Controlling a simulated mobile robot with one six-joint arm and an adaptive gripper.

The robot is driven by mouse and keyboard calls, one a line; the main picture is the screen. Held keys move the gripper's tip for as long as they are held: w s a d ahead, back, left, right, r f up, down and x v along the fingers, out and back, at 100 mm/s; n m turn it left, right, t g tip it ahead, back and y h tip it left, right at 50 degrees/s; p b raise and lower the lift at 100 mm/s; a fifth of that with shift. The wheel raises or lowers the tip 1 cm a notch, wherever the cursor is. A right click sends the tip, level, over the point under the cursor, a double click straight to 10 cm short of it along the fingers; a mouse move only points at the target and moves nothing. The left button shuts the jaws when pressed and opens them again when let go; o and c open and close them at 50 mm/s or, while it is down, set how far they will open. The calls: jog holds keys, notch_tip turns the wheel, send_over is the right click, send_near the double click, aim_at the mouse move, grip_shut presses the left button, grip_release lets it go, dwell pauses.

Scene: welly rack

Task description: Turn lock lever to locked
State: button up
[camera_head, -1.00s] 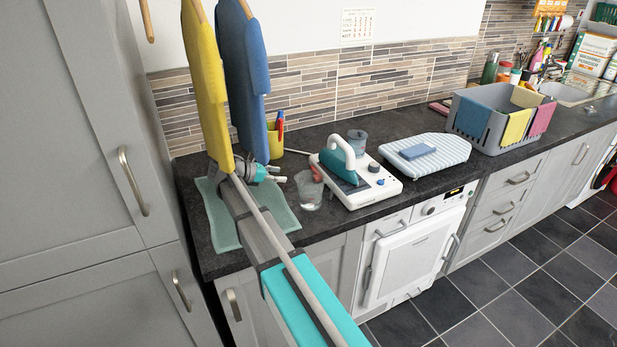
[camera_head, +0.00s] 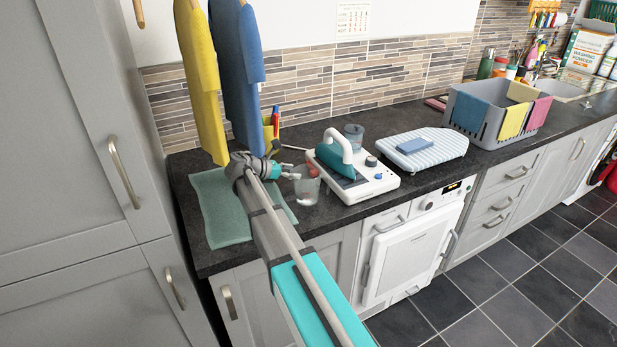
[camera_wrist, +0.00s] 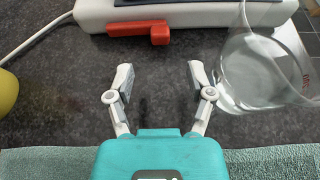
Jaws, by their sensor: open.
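The lock lever is a red bar (camera_wrist: 140,30) on the near side of the white steam iron station (camera_head: 362,185). In the wrist view it lies sideways, with a block at its right end. In the head view the lever is small and partly behind a clear glass (camera_head: 307,187). The teal iron (camera_head: 336,160) with a white handle sits on the station. My gripper (camera_wrist: 161,77) is open and empty over the dark worktop, short of the lever and apart from it. It also shows in the head view (camera_head: 290,171), just left of the glass.
In the wrist view the glass (camera_wrist: 262,72) stands close to the right finger. A green cloth (camera_head: 214,212) lies beneath my arm. A yellow cup (camera_head: 269,146) stands behind, and yellow (camera_head: 200,85) and blue (camera_head: 237,75) garments hang nearby. Bare worktop lies between the fingers and the station.

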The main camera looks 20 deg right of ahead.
jog(key=shift+b+x, duration=1)
jog(key=shift+x, duration=2.15)
grip_shut()
jog(key=shift+d+r, duration=0.1)
